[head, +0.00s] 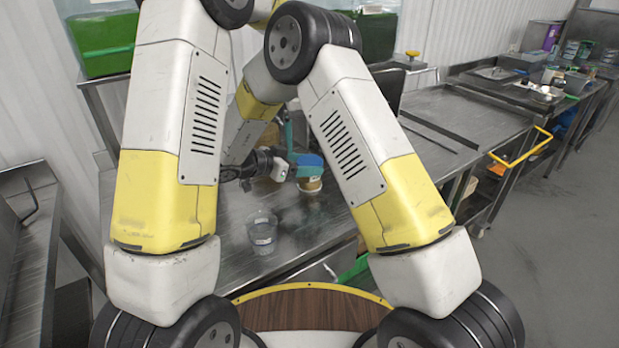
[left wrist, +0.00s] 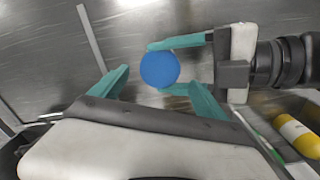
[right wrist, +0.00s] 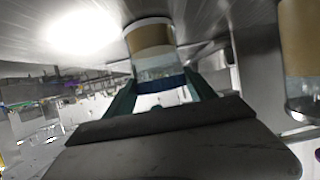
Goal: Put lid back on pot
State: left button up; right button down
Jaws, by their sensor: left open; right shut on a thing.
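The blue round lid (left wrist: 160,69) shows from above in the left wrist view, between the teal fingers of my right gripper (head: 308,167), which is shut on it. The pot (head: 310,184) stands on the metal table under the lid, with brown contents low in its clear wall. It also shows inverted in the right wrist view (right wrist: 152,42), the blue lid at its mouth. I cannot tell whether the lid is seated. My left gripper (left wrist: 158,77) is open above the lid, its fingers apart on either side. My arms hide much of the head view.
A clear cup (head: 263,232) stands on the table (head: 315,235) nearer to me. A second brown-filled container (right wrist: 302,45) stands close to the pot. Another metal table (head: 465,115) extends right.

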aim_at(310, 161)
pick_arm(q)
jog(key=shift+r, duration=0.1)
jog(key=shift+c, duration=1.2)
notch_tip(310, 161, up, 3)
jog(key=shift+r, duration=0.15)
jog(key=shift+f, duration=4.05)
jog(key=c, duration=1.3)
